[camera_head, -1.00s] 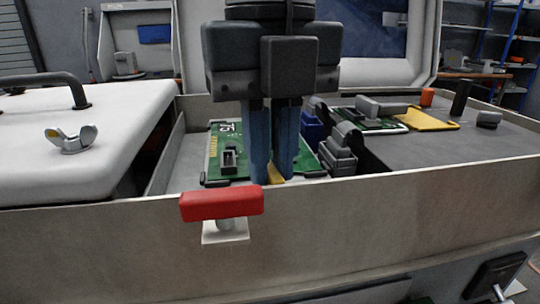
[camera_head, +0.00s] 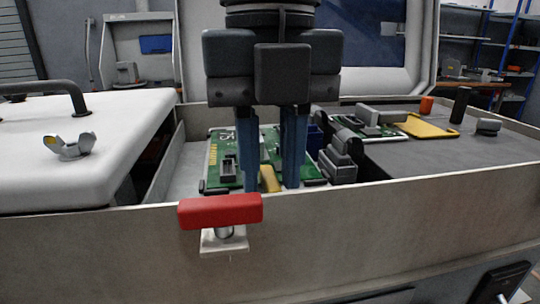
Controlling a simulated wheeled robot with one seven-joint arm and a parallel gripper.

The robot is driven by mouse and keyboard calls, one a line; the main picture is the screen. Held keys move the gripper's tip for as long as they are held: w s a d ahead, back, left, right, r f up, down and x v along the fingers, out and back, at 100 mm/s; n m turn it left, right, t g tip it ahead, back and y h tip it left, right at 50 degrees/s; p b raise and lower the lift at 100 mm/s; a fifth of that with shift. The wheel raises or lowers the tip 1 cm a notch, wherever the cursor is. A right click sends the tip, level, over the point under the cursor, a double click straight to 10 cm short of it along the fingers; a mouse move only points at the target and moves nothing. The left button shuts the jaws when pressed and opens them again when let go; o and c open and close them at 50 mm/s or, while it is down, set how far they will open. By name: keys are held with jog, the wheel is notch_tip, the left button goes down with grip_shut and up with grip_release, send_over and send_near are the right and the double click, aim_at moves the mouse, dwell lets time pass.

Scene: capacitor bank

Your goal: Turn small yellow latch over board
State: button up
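The small yellow latch (camera_head: 269,179) shows between my gripper's blue fingers, at the near edge of the green board (camera_head: 222,172). It stands tilted, its upper end leaning to the left over the board's edge. My gripper (camera_head: 271,186) points straight down into the open box. Its two fingers are apart, one on each side of the latch, with gaps visible. The fingertips and the lower end of the latch are partly hidden by the box's front wall.
A red handle (camera_head: 221,211) sticks out from the box's front wall (camera_head: 380,225). Grey connectors (camera_head: 340,158) stand right of the board. A second board (camera_head: 368,128) and a yellow plate (camera_head: 428,125) lie at the right. A white lid with a wing nut (camera_head: 69,146) is at the left.

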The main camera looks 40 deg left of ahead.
aim_at(270, 176)
jog(key=shift+o, duration=0.9)
jog(key=shift+r, duration=0.1)
notch_tip(270, 176, up, 8)
jog(key=shift+f+p, duration=0.2)
jog(key=shift+p, duration=0.45)
